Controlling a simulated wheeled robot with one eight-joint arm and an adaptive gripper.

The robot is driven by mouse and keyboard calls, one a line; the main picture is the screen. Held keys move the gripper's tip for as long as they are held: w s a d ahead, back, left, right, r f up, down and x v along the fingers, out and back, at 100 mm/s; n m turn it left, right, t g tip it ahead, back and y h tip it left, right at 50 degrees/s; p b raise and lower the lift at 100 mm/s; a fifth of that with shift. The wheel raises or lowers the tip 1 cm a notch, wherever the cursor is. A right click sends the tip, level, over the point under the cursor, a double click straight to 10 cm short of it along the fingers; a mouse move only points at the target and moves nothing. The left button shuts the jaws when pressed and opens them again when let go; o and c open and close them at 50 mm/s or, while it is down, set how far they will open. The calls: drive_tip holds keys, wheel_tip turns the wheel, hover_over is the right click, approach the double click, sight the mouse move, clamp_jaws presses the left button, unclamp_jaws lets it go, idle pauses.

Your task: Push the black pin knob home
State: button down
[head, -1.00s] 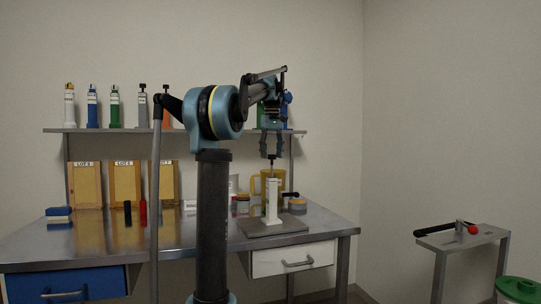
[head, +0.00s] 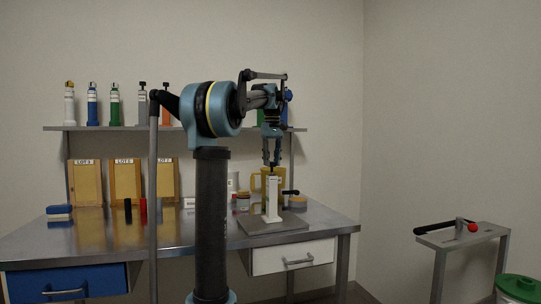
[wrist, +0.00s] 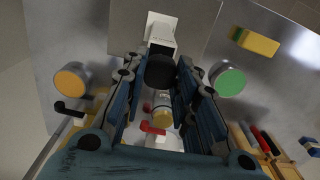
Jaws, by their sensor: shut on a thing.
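The black pin knob (wrist: 160,72) shows between my finger pads in the wrist view. It sits over the top end of a white upright post (head: 272,200), which stands on a grey base plate (head: 260,228) on the bench. The post also shows in the wrist view (wrist: 160,38), beyond the knob. My gripper (head: 271,163) points straight down above the post, its fingers closed in on the knob. In the head view only a little dark stem or knob shows between the fingertips and the post top. How deep the pin sits is hidden.
A shelf (head: 180,129) with several bottles runs along the wall. The front middle of the bench (head: 165,238) is clear. A side stand (head: 462,236) with a red-knobbed lever stands at right.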

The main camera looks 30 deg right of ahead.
drive_tip(key=shift+f, duration=0.75)
drive_tip(key=c, duration=1.2)
unclamp_jaws()
drive_tip(key=shift+c, duration=0.2)
wheel_tip(320, 180, up, 12)
drive_tip(key=shift+w+a+f, duration=0.1)
